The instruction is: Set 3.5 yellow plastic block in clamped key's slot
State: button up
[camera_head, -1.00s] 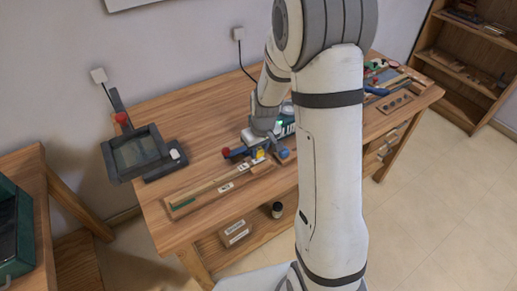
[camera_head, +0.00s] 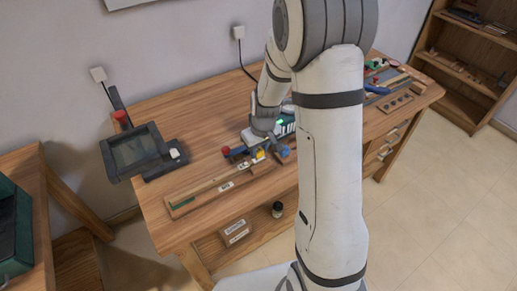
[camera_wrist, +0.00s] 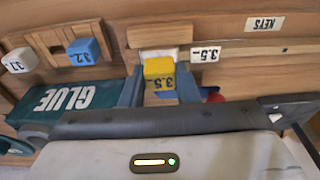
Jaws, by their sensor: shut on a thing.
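The yellow block (camera_wrist: 159,69), marked 3.5, is between the fingers of my gripper (camera_wrist: 159,88) in the wrist view. My gripper is shut on it. A wooden key piece (camera_wrist: 160,36) lies just beyond the block, with a pale part between them. In the head view the yellow block (camera_head: 260,155) shows small beside the key strip, below my wrist.
A blue 3.2 block (camera_wrist: 83,52) and a white 3.7 block (camera_wrist: 20,60) lie to the left. A green glue container (camera_wrist: 75,100) is near my left finger. A red knob (camera_head: 226,150) and a blue part (camera_head: 284,151) flank the work spot.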

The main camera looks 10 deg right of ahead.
jog(key=shift+f+b, duration=0.45)
dwell(0.3)
dwell(0.3)
jog(key=o, duration=1)
jog(key=shift+o, duration=0.6)
jog(key=o, duration=0.3)
jog(key=shift+r, duration=0.1)
jog(key=shift+r+p, duration=2.15)
jog(key=shift+r, duration=1.3)
jog(key=shift+r, duration=0.1)
